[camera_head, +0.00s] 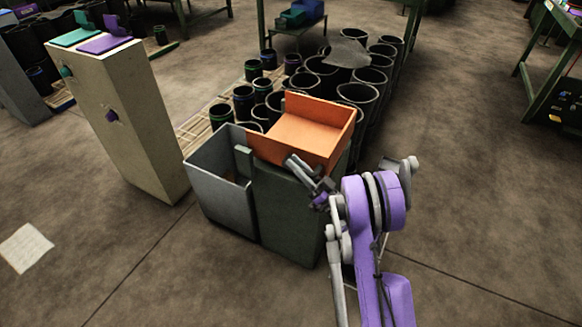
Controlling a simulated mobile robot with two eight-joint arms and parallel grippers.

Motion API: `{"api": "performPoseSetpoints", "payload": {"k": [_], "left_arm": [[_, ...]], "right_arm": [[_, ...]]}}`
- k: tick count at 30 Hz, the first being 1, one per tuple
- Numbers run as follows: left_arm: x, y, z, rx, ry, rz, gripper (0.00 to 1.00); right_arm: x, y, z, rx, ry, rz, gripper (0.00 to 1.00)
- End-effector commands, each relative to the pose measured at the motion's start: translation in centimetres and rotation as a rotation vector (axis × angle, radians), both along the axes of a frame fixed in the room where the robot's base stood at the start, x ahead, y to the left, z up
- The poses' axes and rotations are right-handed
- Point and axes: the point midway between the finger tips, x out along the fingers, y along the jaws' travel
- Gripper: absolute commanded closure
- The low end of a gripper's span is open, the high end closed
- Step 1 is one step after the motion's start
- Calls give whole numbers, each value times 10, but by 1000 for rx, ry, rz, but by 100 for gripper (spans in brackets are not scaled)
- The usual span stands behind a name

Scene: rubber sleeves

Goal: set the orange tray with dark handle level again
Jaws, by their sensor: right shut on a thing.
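The orange tray (303,137) rests on top of a dark green box (287,214) in the middle of the view. It looks tilted, with its inside facing me, and its front wall overhangs the box's top edge. The dark handle is hidden or too small to make out. My right gripper (300,167) is at the tray's near lower side, shut on the tray's front edge. My purple right arm comes in from the bottom right and hides part of the box's right side. My left gripper is not in view.
A grey open bin (218,187) stands against the green box's left side. A tall beige cabinet (123,115) stands further left. Several black rubber sleeves (357,96) stand close behind the tray. A paper sheet (25,247) lies on the floor at left.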

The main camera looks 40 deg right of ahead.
Motion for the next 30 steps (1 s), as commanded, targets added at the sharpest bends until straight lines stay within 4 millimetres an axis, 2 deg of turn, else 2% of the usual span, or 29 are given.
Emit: {"api": "performPoseSetpoints", "payload": {"k": [18,19,23,30], "left_arm": [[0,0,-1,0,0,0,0],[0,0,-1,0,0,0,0],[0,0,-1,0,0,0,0],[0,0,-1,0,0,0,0]], "right_arm": [[2,-4,-5,4,-13,4,100],[2,-4,-5,3,-13,5,72],[1,-5,-5,4,-14,4,49],[1,-6,-4,6,-16,3,48]]}}
